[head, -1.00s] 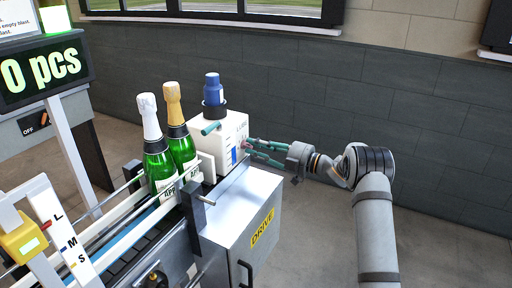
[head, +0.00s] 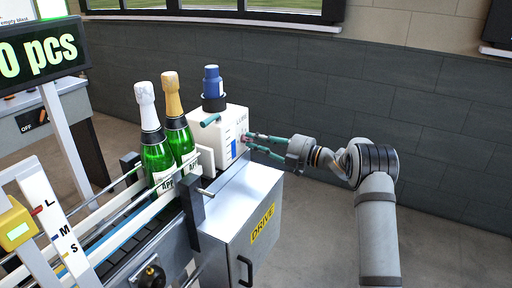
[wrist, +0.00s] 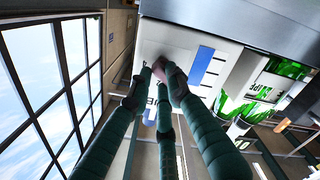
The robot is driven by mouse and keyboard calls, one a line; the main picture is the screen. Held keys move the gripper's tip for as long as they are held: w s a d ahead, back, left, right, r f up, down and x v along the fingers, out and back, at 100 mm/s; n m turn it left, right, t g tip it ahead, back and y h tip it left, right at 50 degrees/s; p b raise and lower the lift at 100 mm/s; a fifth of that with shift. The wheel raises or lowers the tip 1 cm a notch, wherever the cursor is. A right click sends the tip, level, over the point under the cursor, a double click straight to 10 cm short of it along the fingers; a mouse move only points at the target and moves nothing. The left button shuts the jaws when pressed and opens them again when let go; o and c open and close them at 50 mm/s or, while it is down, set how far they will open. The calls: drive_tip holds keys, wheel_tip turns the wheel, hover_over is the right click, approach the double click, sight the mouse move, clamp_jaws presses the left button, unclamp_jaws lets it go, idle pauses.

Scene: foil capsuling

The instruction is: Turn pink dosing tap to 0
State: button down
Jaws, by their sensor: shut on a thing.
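The pink dosing tap (wrist: 171,72) sits on the face of the white dosing box (wrist: 225,60). In the head view the tap is a small pink spot (head: 244,138) on the box's right face. My gripper (head: 247,141) reaches in from the right with its green fingers at the tap. In the wrist view the fingertips (wrist: 163,80) close around the tap and partly hide it. The dial marks beside the tap are partly covered, and I cannot read which one it points to. A blue level strip (wrist: 203,65) shows on the box.
A blue bottle (head: 212,82) stands upside down on the white box. Two champagne bottles (head: 158,150) stand on the conveyor to the left. The grey drive cabinet (head: 240,225) is below the box. The floor to the right is clear.

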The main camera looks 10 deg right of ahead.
drive_tip(key=n+b, duration=0.1)
drive_tip(key=b, duration=0.1)
drive_tip(key=n+b, duration=0.3)
drive_tip(key=shift+f+b, duration=0.25)
drive_tip(key=shift+b, duration=0.05)
drive_tip(key=n+b, duration=0.2)
drive_tip(key=b, duration=0.1)
drive_tip(key=shift+s+r+n, duration=0.1)
drive_tip(key=shift+r+n, duration=0.1)
drive_tip(key=shift+n, duration=0.2)
drive_tip(key=shift+r, duration=0.1)
drive_tip(key=c, duration=1.6)
unclamp_jaws()
drive_tip(key=v, duration=1.2)
drive_tip(key=shift+a, duration=0.1)
